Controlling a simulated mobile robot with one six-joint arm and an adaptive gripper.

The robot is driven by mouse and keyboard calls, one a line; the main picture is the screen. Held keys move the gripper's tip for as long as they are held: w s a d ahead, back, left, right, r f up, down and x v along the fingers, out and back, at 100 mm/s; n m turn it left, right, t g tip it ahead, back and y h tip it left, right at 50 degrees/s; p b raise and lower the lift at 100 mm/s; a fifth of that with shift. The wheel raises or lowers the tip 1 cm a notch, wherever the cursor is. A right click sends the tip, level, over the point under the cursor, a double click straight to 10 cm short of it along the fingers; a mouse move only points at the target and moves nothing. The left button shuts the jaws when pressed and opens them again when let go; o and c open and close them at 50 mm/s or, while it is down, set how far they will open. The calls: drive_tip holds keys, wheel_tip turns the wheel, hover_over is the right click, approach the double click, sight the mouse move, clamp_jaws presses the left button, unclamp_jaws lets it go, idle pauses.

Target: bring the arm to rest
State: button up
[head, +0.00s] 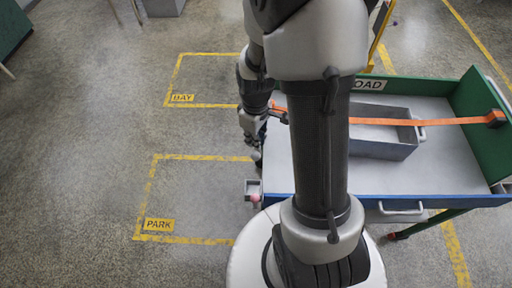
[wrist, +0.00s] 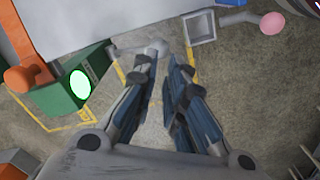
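My gripper (head: 259,150) hangs at the left edge of the cart in the head view, partly hidden behind my own arm. In the wrist view my gripper (wrist: 166,62) shows two dark fingers standing apart, with bare floor between them. Nothing is held. A grey rounded part (wrist: 150,48) lies close to the left fingertip; whether they touch I cannot tell.
The cart (head: 420,175) carries a grey bin (head: 385,148) and an orange strap (head: 430,121). A small square grey cup (head: 252,187) sticks out at its left corner. A green box with a lit disc (wrist: 80,85) is near my gripper.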

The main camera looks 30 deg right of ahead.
idle(0.3)
drive_tip(key=shift+a+r, duration=0.1)
drive_tip(key=shift+r, duration=0.2)
drive_tip(key=s+a+r+m+t, duration=0.1)
drive_tip(key=s+a+r, duration=0.2)
drive_tip(key=r, duration=0.4)
drive_tip(key=s+a+r+m+t, duration=0.2)
drive_tip(key=s+a+r, duration=0.2)
drive_tip(key=s+r, duration=0.2)
drive_tip(key=s+a+r+m+t+b, duration=0.1)
drive_tip(key=s+a+r+m, duration=0.1)
drive_tip(key=r, duration=0.7)
drive_tip(key=shift+s+a+r+t, duration=0.25)
drive_tip(key=shift+s+a, duration=0.45)
drive_tip(key=shift+s, duration=0.5)
